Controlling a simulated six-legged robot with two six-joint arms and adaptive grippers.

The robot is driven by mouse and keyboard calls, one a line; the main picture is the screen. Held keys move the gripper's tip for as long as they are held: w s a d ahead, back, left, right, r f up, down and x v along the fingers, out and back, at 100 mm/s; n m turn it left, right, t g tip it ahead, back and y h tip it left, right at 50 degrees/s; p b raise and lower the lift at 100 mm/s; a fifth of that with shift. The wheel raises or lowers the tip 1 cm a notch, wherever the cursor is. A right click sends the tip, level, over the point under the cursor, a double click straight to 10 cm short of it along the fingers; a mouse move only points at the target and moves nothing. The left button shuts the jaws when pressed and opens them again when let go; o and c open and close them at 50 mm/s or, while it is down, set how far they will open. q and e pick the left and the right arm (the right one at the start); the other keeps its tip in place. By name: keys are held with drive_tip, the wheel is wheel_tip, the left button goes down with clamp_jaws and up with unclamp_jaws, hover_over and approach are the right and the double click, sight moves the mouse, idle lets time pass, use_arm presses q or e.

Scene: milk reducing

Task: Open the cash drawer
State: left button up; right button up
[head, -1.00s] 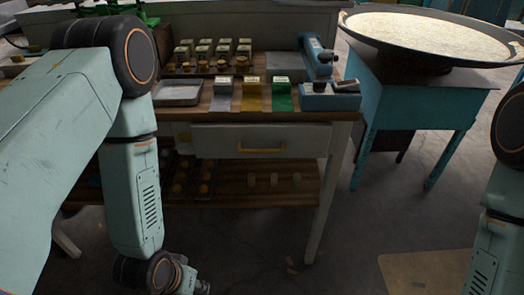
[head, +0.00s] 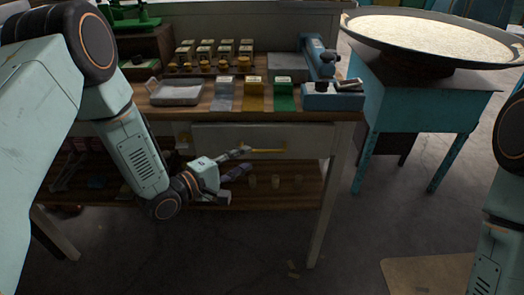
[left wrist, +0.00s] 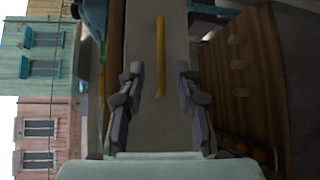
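The cash drawer (head: 305,138) is a pale drawer under the wooden counter top, its front flush below the edge and looking shut. Its yellow bar handle (head: 265,150) is horizontal. My left gripper (head: 238,162) is in front of the drawer, by the left end of the handle. In the left wrist view the gripper (left wrist: 161,80) is open, its two fingers apart with the drawer front (left wrist: 150,120) and the yellow handle (left wrist: 160,50) between and beyond them. I cannot see contact with the handle. My right gripper is out of view; only its arm shows at the right.
The counter (head: 345,115) holds a metal tray (head: 178,92), coloured card holders (head: 254,96) and a blue device (head: 330,97). A lower shelf (head: 225,198) with small cups lies below the gripper. A teal stand (head: 415,110) with a wide pan is to the right.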

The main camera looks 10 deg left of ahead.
sight(260, 152)
use_arm(q)
drive_tip(key=b+x, duration=0.1)
drive_tip(key=x, duration=0.6)
drive_tip(key=shift+w+d+f, duration=0.1)
drive_tip(key=shift+w+f, duration=0.05)
drive_tip(key=shift+w, duration=0.1)
drive_tip(key=shift+c, duration=0.2)
clamp_jaws()
idle(0.4)
